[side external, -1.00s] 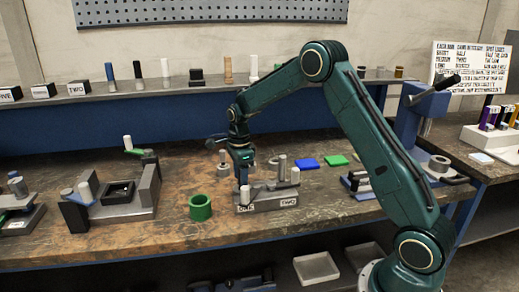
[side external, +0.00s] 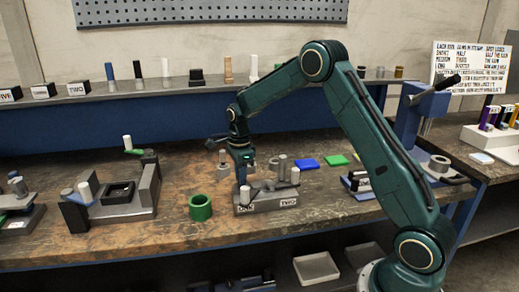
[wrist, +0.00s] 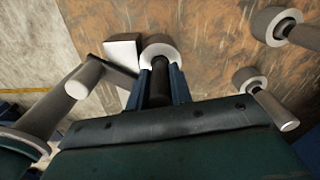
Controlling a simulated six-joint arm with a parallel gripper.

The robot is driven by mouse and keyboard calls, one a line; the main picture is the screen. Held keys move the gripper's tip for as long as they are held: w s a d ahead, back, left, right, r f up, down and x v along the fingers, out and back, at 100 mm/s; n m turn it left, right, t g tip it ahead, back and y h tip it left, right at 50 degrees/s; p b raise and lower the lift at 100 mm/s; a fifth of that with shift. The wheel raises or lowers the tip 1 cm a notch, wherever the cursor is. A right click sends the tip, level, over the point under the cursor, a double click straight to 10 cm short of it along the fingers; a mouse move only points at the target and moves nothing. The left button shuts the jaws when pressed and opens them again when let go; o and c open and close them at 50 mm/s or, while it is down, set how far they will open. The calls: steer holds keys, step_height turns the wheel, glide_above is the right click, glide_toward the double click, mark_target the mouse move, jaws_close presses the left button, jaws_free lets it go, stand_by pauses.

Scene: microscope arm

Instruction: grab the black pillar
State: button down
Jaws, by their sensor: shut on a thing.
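My gripper (wrist: 161,84) is shut on the black pillar (wrist: 159,92), which shows as a dark cylinder between the two blue fingers in the wrist view. The pillar's far end meets a pale ring (wrist: 158,45); I cannot tell whether it sits inside it. In the side external view my gripper (side external: 246,172) points down at the left part of a grey labelled fixture (side external: 262,204) on the bench. The pillar is too small and hidden there to make out clearly.
Grey pegs (side external: 282,168) stand on the right part of the fixture. A green ring (side external: 200,208) lies to its left, and another fixture (side external: 120,196) beyond that. Blue (side external: 306,163) and green (side external: 337,160) pads lie to the right. Several pillars stand on the back shelf (side external: 215,87).

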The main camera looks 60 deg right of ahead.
steer(key=shift+r, duration=0.2)
step_height(320, 180, up, 20)
steer(key=shift+f, duration=0.15)
stand_by(0.4)
stand_by(0.5)
